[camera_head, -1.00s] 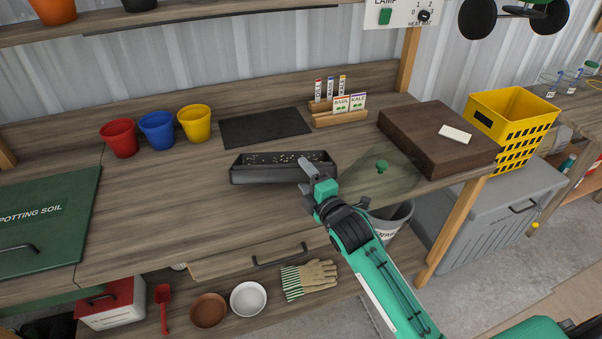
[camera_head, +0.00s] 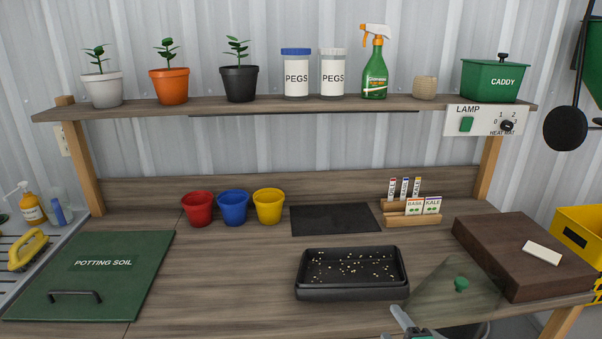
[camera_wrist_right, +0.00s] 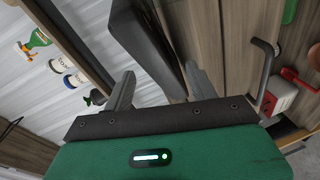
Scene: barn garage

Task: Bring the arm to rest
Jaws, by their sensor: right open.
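My right gripper (camera_head: 405,322) shows at the bottom edge of the head view, near the front right corner of the black seed tray (camera_head: 350,292). Its jaws are open with nothing held between them. In the right wrist view, the two grey fingers of the right gripper (camera_wrist_right: 163,90) stand apart, with the dark tray (camera_wrist_right: 150,45) beyond them. Most of the right arm is out of the head view. My left gripper is not in view. The tray holds many pale seeds. A clear cover with a green knob (camera_head: 461,285) lies right of the tray.
A brown wooden block (camera_head: 500,240) with a white label stands at the right. Red (camera_head: 198,209), blue and yellow pots stand at the back left. Seed packets (camera_head: 413,207) stand behind the tray. A shelf (camera_head: 270,104) with plants runs above. Bare bench lies left of the tray.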

